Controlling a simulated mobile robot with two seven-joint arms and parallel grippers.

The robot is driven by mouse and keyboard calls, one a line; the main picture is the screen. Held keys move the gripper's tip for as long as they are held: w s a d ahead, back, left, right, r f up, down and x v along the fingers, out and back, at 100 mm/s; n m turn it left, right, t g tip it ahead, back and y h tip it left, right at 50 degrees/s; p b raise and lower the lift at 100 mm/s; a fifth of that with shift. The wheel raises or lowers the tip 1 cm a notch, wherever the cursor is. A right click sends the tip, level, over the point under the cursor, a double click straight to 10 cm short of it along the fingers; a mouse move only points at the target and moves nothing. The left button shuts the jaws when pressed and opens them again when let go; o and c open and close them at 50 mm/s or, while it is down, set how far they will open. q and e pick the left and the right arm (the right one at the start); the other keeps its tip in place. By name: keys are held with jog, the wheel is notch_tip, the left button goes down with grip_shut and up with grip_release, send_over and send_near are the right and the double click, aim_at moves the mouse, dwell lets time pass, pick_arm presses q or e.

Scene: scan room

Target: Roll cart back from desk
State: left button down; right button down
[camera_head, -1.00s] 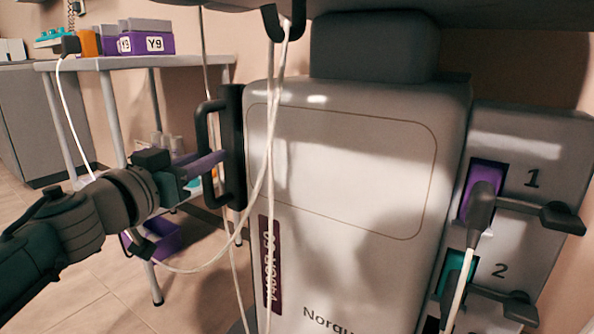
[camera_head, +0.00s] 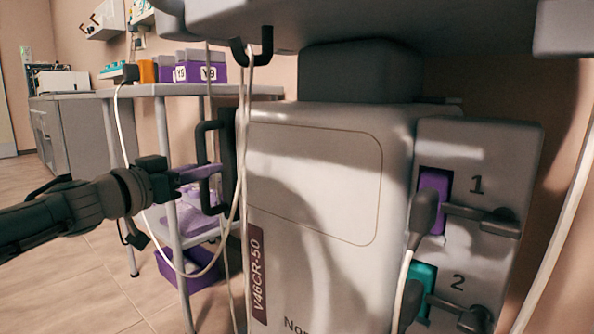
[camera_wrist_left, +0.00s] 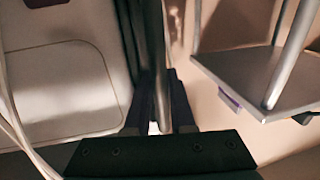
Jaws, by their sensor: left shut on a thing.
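The cart (camera_head: 318,190) is a large pale grey body with a "V46CR-50" label and a dark handle (camera_head: 226,165) on its left side. My left gripper (camera_head: 205,172) is shut on that handle; in the left wrist view the dark handle bar (camera_wrist_left: 157,60) runs between the fingers (camera_wrist_left: 160,115). The cart's right side has ports 1 and 2, purple and teal, each with a dark plug (camera_head: 424,212) and a pale cable. The right gripper is not in view.
A grey table (camera_head: 130,93) with purple boxes (camera_head: 200,72) on top stands behind left, a purple bin (camera_head: 180,268) below it. White cables hang from a dark hook (camera_head: 250,50) in front of the cart. Floor (camera_head: 90,280) is clear at the lower left.

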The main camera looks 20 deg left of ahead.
pick_arm(q)
jog(key=shift+a+r, duration=0.3)
jog(key=shift+r, duration=0.05)
jog(key=c, duration=1.2)
grip_release()
jog(key=o, duration=0.4)
jog(key=shift+a+f, duration=0.1)
jog(key=shift+a, duration=0.1)
jog(key=shift+o, duration=0.2)
jog(key=shift+d+f, duration=0.1)
jog(key=shift+d, duration=0.05)
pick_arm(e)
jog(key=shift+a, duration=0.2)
